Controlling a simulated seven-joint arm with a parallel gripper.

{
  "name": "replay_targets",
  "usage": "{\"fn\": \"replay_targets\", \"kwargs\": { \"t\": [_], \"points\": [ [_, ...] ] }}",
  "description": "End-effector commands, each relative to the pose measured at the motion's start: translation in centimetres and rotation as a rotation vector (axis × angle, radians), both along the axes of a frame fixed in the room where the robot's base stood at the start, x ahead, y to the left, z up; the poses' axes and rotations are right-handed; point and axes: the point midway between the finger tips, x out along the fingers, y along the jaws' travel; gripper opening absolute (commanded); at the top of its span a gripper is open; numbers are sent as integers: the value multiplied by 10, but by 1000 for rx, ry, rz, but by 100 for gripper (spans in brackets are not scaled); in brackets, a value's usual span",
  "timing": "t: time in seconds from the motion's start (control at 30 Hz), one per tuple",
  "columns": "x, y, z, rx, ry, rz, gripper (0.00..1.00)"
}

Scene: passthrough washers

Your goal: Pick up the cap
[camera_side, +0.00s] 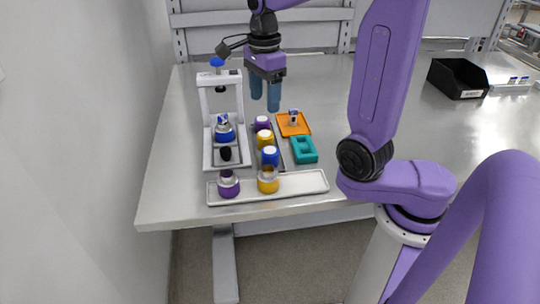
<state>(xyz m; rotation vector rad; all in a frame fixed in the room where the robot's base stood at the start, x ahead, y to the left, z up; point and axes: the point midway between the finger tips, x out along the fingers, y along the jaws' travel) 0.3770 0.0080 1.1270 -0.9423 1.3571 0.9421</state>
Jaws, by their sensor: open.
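My gripper (265,100) is open and empty, its two blue fingers pointing down above the back of the work area. Several short cylinders stand below it, and I cannot tell for sure which piece is the cap. A purple one (262,123), a yellow one (264,139) and a blue one with a white top (270,157) stand in a row on a grey strip. A purple one (229,184) and a yellow one (268,181) stand on the white front tray (305,184).
A white press-like stand (207,120) with a blue knob (217,62) stands left, holding a blue-based piece (224,130) and a black piece (226,153). A teal block (304,150) lies right of the row. A black bin (458,79) stands far right.

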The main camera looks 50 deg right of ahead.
Motion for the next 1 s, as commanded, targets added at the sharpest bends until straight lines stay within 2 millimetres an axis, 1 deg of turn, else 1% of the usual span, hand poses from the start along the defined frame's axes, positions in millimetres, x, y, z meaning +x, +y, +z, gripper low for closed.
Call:
{"fn": "replay_targets", "kwargs": {
  "t": [0.1,0.27,0.37,0.8,0.9,1.0],
  "points": [
    [-2,-5,2,0,-1,-84,63],
    [-4,-8,-2,1,2,-124,63],
    [-4,-8,-15,1,6,-125,63],
    [-5,-8,-97,2,7,-122,63],
    [-5,-8,-110,1,5,-123,63],
    [-4,-8,-117,1,2,-122,63]
  ]
}}
